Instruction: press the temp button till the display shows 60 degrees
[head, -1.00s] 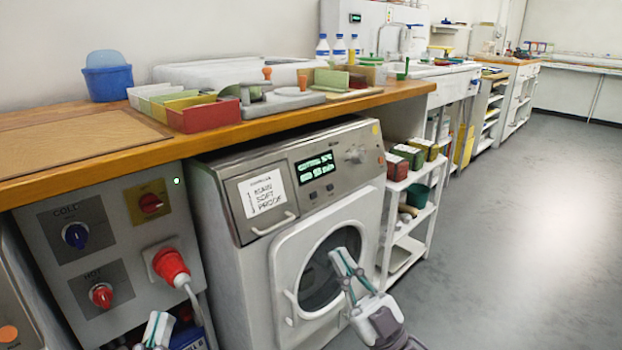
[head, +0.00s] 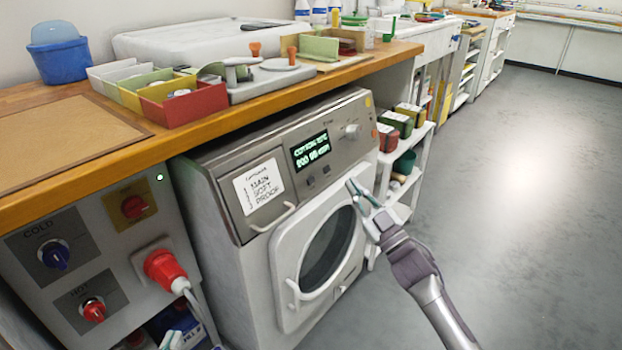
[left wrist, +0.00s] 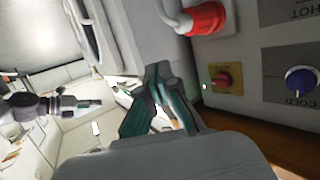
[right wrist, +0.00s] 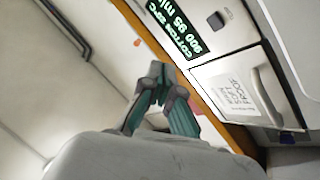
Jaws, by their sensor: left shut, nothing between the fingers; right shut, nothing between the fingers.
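The washing machine (head: 235,235) stands under the wooden worktop. Its lit display (head: 310,151) shows green text with "COTTON" and a temperature too small to read surely; it also shows in the right wrist view (right wrist: 172,28). Two small dark buttons (head: 310,181) sit below the display; one shows in the right wrist view (right wrist: 216,20). My right gripper (head: 356,188) is shut and empty, in front of the machine, right of the buttons and apart from them; its fingers also show in the right wrist view (right wrist: 158,80). My left gripper (head: 170,341) is shut and empty, low at the picture's bottom edge.
A supply panel with a red plug (head: 165,270), knobs and a green light stands left of the machine. The round door (head: 325,248) is below the buttons. Trays and a blue bin (head: 61,60) lie on the worktop. The floor to the right is clear.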

